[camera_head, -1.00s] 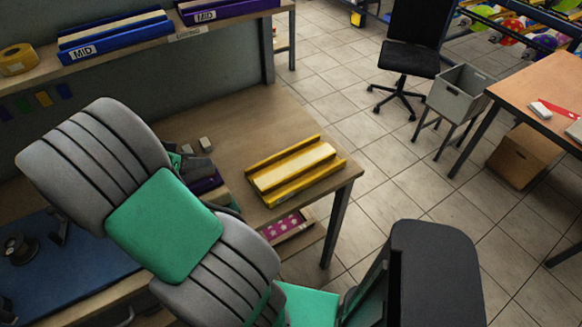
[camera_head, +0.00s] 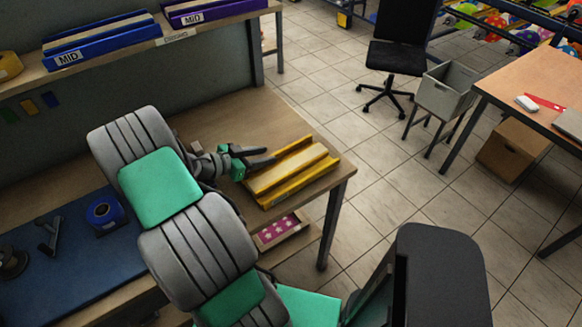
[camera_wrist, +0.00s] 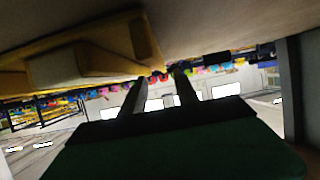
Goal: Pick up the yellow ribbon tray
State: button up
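The yellow ribbon tray (camera_head: 300,178) lies on the wooden table near its right corner, a long channel with raised sides. In the wrist view the tray (camera_wrist: 95,62) shows at upper left, with the tabletop above it, as if upside down. My gripper (camera_head: 266,157) is low over the table at the tray's left, far end. Its fingers point toward the tray and overlap it in the head view. The two fingers (camera_wrist: 160,92) stand apart with background visible between them, so it is open and empty. Whether a finger touches the tray I cannot tell.
A shelf (camera_head: 105,72) behind the table holds a blue MID tray (camera_head: 105,40) and a purple MID tray (camera_head: 205,10). A blue mat (camera_head: 60,255) with a blue tape roll (camera_head: 104,212) is at left. A pink starred item (camera_head: 278,230) sits in a low shelf below the yellow tray.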

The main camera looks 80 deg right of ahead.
aim_at(277, 153)
jog(key=p+x, duration=0.1)
jog(key=x, duration=0.3)
jog(key=shift+d+f, duration=0.15)
jog(key=shift+d, duration=0.05)
jog(key=shift+w, duration=0.1)
jog(key=shift+c, duration=0.4)
grip_shut()
dwell(0.6)
